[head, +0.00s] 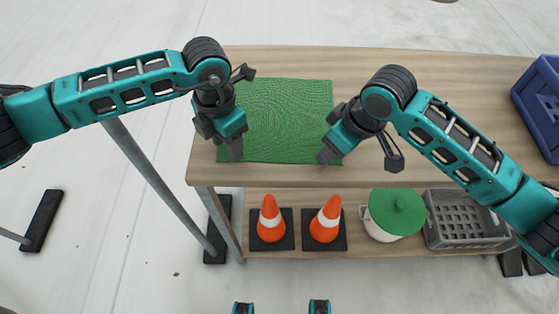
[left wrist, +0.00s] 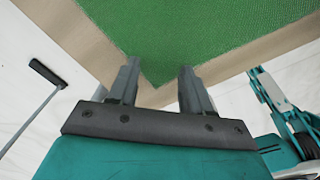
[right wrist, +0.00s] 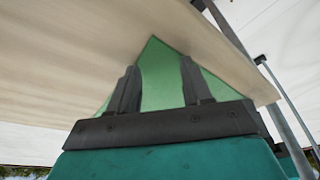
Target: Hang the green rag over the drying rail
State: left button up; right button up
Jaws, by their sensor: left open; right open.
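The green rag (head: 275,115) lies spread flat on the wooden table top, near its front left. My left gripper (head: 220,142) is open at the rag's front left corner; the corner (left wrist: 165,60) lies between its fingers in the left wrist view. My right gripper (head: 330,137) is open at the front right corner, which shows as a green point (right wrist: 160,75) between its fingers. I cannot tell whether the fingers touch the cloth. A grey metal post (head: 160,180) left of the table, with a black foot, may belong to the drying rail; no top bar is visible.
The wooden table top (head: 440,75) is bare behind and right of the rag. A blue crate (head: 528,95) stands at its right end. A lower shelf holds orange cones (head: 269,217), a white pot with a green lid (head: 397,210) and a grey crate (head: 462,240).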

pick_arm(q)
jog(key=shift+f, duration=0.15)
pick_arm(e)
jog(key=shift+f, duration=0.1)
pick_arm(q)
jog(key=shift+f, duration=0.15)
pick_arm(e)
jog(key=shift+f, duration=0.15)
pick_arm(q)
jog(key=shift+a, duration=0.1)
grip_shut()
pick_arm(e)
jog(key=shift+d, duration=0.1)
grip_shut()
dwell(0.8)
